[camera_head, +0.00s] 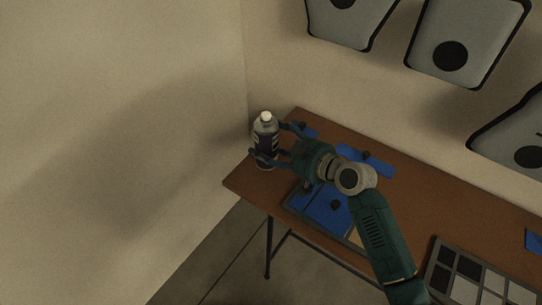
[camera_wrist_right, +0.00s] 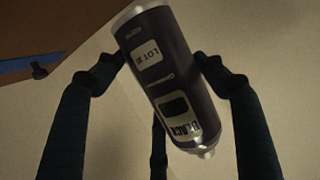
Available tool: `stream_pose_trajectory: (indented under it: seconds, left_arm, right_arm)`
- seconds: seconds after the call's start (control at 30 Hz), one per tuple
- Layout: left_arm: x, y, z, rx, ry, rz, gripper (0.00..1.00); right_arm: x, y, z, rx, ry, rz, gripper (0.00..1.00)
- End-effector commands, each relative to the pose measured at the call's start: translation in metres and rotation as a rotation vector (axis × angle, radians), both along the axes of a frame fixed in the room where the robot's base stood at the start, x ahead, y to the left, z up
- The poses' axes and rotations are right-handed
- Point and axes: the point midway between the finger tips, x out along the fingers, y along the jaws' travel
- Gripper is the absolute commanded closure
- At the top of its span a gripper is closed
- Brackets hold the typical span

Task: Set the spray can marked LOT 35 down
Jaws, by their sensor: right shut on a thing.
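The spray can (camera_head: 265,137) is dark with a pale cap and shows near the far left corner of the brown table (camera_head: 232,183) in the head view. In the right wrist view the can (camera_wrist_right: 157,75) is tilted across the picture, with a label reading LOT and a number too blurred to be sure of, and the word BLACK. My right gripper (camera_head: 267,142) is shut on the can, with fingers on both sides of it. Whether the can's base touches the table I cannot tell. My left gripper is not in view.
Blue pieces with dark knobs (camera_head: 378,163) lie on the table behind my right arm. A tray with a blue surface (camera_head: 318,207) lies at the table's front edge. A compartmented tray (camera_head: 462,292) is at the lower right. Walls stand close behind and left of the can.

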Motion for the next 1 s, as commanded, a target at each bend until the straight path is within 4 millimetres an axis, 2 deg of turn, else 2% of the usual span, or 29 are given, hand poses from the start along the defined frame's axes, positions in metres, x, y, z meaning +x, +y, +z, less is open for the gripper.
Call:
stream_pose_trajectory:
  seconds: [0.03,0.23,0.47,0.9,0.93,1.0]
  left_arm:
    - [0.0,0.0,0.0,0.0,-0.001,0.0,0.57]
    - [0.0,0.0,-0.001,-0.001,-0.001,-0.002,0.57]
    - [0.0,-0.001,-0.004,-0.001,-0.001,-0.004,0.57]
    - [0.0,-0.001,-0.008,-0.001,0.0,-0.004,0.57]
    - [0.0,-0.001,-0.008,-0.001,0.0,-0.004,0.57]
    - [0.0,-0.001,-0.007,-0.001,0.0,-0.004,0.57]
  right_arm:
    - [0.0,0.0,-0.007,0.003,0.001,-0.002,0.77]
    - [0.0,0.0,-0.024,0.003,-0.002,-0.001,0.77]
    - [0.0,0.0,-0.057,0.003,0.0,-0.002,0.77]
    - [0.001,0.0,-0.065,0.001,-0.004,0.0,0.77]
    - [0.0,0.0,-0.066,0.0,-0.002,-0.001,0.28]
    - [0.0,0.0,-0.065,0.0,-0.002,-0.001,0.14]
